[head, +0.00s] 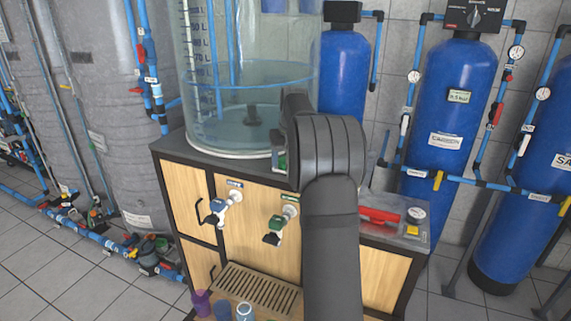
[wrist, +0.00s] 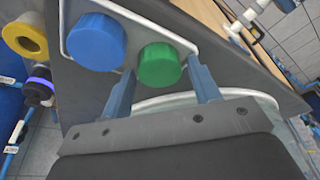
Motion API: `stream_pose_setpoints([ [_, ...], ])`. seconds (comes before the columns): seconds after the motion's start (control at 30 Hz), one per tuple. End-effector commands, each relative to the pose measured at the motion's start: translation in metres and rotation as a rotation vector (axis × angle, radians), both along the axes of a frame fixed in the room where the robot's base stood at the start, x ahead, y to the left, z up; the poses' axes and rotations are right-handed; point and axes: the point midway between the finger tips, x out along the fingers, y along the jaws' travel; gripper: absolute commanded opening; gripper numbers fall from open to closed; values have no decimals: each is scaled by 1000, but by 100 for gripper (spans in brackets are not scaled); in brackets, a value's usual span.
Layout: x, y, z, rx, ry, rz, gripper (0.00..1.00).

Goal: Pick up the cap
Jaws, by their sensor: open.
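Two round ribbed caps show in the wrist view. The blue cap (wrist: 96,42) is at the upper left, and the green cap (wrist: 160,65) is just right of it. Both sit inside a pale-rimmed tray (wrist: 185,42) on a dark surface. My gripper (wrist: 162,67) is open, with its two fingertips on either side of the green cap. I cannot tell whether the fingers touch it.
A large clear tank (head: 250,110) stands on the wooden cabinet (head: 262,245), left of my arm. A red object (head: 380,215) lies on the counter to the right. Two taps, blue-handled (head: 218,208) and green-handled (head: 277,228), project from the front. Blue cylinders (head: 452,110) stand behind.

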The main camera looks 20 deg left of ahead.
Motion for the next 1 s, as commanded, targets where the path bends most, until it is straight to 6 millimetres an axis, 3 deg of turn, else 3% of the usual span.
stream_pose_setpoints([
  [0.2, 0, 0, -1, 0, 0, 0, 56],
  [0.37, 0, 0, -1, 0, 0, 0, 25],
  [0.4, 0, 0, -1, 0, 0, 0, 23],
  [0.77, 0, 0, 1, 1, -1, 0, 23],
  [1.0, 1, 0, 25, 2, -3, -1, 23],
])
